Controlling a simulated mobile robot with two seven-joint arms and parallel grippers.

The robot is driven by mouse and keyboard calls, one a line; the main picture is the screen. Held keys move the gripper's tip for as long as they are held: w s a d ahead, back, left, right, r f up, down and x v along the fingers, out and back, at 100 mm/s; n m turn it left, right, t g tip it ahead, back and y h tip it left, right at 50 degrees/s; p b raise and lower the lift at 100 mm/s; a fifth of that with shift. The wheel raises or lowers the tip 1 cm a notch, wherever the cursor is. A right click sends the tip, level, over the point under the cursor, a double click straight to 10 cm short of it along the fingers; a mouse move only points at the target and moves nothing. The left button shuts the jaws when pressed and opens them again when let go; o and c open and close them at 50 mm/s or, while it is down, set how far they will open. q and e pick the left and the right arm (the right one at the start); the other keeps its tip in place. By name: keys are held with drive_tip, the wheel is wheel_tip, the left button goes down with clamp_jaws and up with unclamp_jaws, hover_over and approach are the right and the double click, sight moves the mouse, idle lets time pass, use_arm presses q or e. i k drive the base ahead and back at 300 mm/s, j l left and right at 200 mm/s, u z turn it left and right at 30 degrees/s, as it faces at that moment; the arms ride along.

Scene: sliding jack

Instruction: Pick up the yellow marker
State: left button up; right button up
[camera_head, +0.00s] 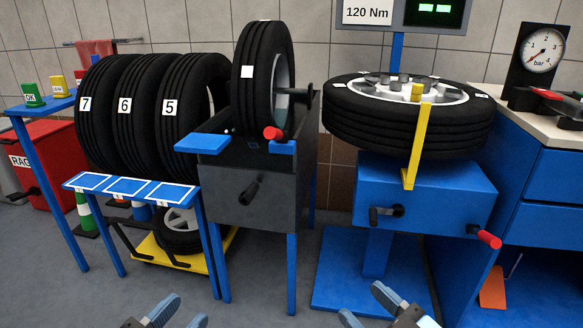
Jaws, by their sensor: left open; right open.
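My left gripper (180,318) is at the bottom edge, left of centre, open and empty, far from the marker. My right gripper (367,308) is at the bottom edge, right of centre, open and empty, in front of the blue base plate. Both grippers are partly cut off by the picture edge.
A blue rack (128,187) holds tyres numbered 7, 6 and 5. A grey and blue machine (262,195) with an upright tyre stands mid-picture. A wheel (400,115) lies flat on a blue stand at right. A red bin (58,150) stands under the left shelf.

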sight(60, 87)
drive_tip(key=u, duration=1.2)
